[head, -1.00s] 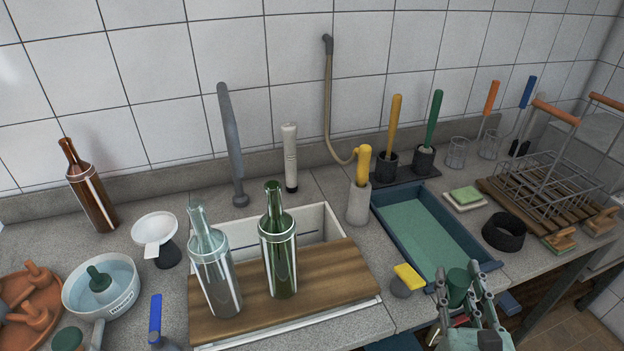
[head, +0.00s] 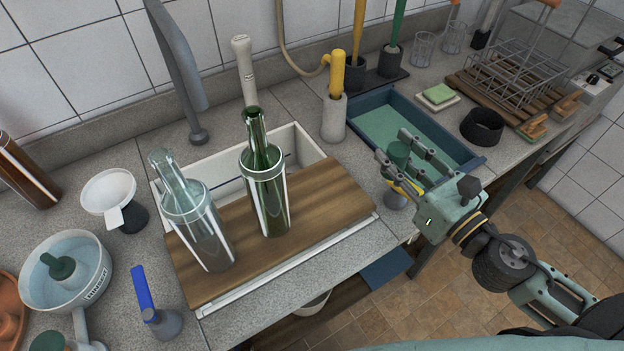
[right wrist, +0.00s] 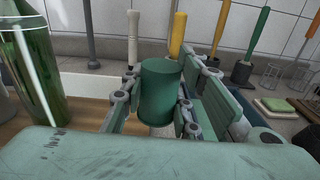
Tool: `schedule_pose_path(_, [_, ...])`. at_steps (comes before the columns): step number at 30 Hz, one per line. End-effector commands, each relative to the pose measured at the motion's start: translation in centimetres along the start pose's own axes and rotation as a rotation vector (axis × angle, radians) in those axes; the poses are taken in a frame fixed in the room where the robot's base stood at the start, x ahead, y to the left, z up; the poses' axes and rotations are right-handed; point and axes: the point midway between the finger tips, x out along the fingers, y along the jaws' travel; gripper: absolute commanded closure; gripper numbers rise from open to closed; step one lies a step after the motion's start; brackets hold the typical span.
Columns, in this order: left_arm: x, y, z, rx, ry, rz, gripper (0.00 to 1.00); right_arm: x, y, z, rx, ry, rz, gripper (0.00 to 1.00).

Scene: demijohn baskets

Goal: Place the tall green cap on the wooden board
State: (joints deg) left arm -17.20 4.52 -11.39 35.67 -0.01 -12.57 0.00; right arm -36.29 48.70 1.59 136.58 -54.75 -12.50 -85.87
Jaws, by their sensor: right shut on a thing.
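The tall green cap (right wrist: 160,92) is a dark green cylinder held upright between the fingers of my right gripper (right wrist: 165,105) in the right wrist view. In the head view the cap (head: 397,155) and my right gripper (head: 405,165) are to the right of the wooden board (head: 325,205), near the blue tray's front corner. The board lies over a white basin. A green bottle (head: 266,190) and a clear bottle (head: 197,222) stand on it, and its right part is bare. My left gripper is not in view.
The blue tray (head: 385,125) lies behind my right gripper. A yellow-topped grey item (head: 398,196) sits just below the gripper. A beige container with a yellow handle (head: 335,112) stands behind the board. A blue-handled tool (head: 146,295) is at the front left.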

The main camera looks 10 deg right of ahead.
Motion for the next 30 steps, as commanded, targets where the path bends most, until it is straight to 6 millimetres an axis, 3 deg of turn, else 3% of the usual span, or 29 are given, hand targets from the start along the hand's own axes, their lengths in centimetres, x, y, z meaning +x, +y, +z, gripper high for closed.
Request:
schedule_pose_path(5, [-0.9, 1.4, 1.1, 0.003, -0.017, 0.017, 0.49, 2.2, 1.3, -1.1, 0.001, -0.005, -0.002, 0.97])
schedule_pose_path(16, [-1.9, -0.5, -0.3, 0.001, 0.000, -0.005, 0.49, 8.3, 5.2, -5.8, 0.002, -0.003, -0.002, 0.97])
schedule_pose_path(22, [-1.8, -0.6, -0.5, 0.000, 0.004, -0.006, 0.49, 9.4, 6.0, -7.0, -0.002, -0.001, 0.000, 0.97])
schedule_pose_path(30, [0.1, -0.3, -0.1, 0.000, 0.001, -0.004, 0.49, 9.3, 5.9, -10.7, 0.001, 0.000, -0.003, 0.97])
